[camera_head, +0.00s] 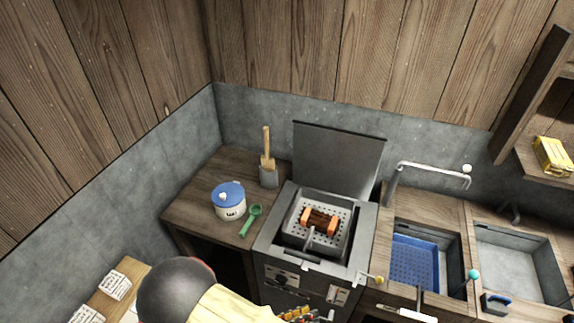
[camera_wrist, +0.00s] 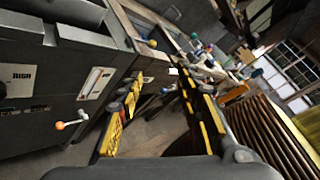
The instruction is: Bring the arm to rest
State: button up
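My gripper (camera_wrist: 160,88) shows in the wrist view with its two yellow-and-black fingers spread apart and nothing between them. Its fingers also show at the bottom edge of the head view (camera_head: 306,315), in front of the fryer and low down. My arm, grey and yellow, enters at the bottom of the head view, left of the gripper. The wrist view is tilted and looks along the fronts of the units.
A fryer (camera_head: 362,245) holds a perforated basket (camera_head: 292,232) with a brown-and-orange item (camera_head: 320,221). A blue-lidded tub (camera_head: 229,207) and green scoop (camera_head: 251,220) lie left. Sinks, one with a blue basket (camera_head: 414,262), stand right. Fryer-front knobs (camera_wrist: 70,124) are left of my fingers.

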jog(key=s+d+r+m+g+y+b, duration=0.25)
jog(key=r+m+g+y, duration=0.75)
jog(key=m, duration=1.2)
jog(key=d+r+m+t+y+b, duration=0.2)
jog(key=d+r+m+t, duration=0.2)
jog(key=r, duration=0.5)
jog(key=d+r+m+t+y+b, duration=0.2)
jog(key=d+r+m+t, duration=0.3)
jog(key=d+r, duration=0.2)
notch_tip(320, 180, up, 3)
jog(key=shift+s+d+f+y, duration=0.15)
jog(key=shift+d+f+y, duration=0.05)
jog(key=shift+d+y, duration=0.1)
